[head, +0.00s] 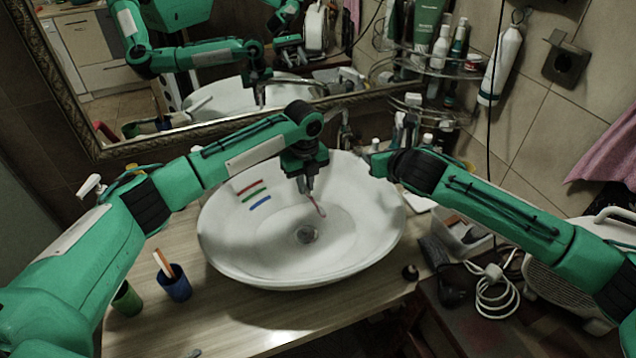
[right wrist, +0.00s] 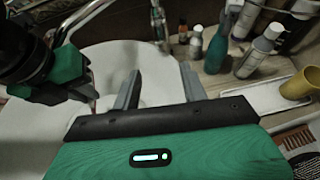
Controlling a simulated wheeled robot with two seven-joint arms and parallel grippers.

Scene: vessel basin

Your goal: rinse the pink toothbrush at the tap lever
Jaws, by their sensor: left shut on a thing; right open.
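My left gripper (head: 308,188) is shut on the pink toothbrush (head: 318,205) and holds it over the inside of the white basin (head: 225,245), above and behind the drain. In the right wrist view my left gripper also shows at the left, with part of the brush below it. My right gripper (head: 374,165) is open at the back right of the basin; its two fingers show in the right wrist view (right wrist: 160,88) with nothing between them. A metal tap (head: 345,135) stands behind the basin, partly hidden. It also appears beyond my right fingers (right wrist: 158,22); its lever is hard to make out.
Red, green and blue strips lie on the basin's left inner wall. A blue cup (head: 174,285) with upright items and a green cup (head: 127,300) stand at left. A tray (head: 462,238), a coiled cable (head: 495,295) and a heater are at right. Bottles (right wrist: 258,50) crowd behind.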

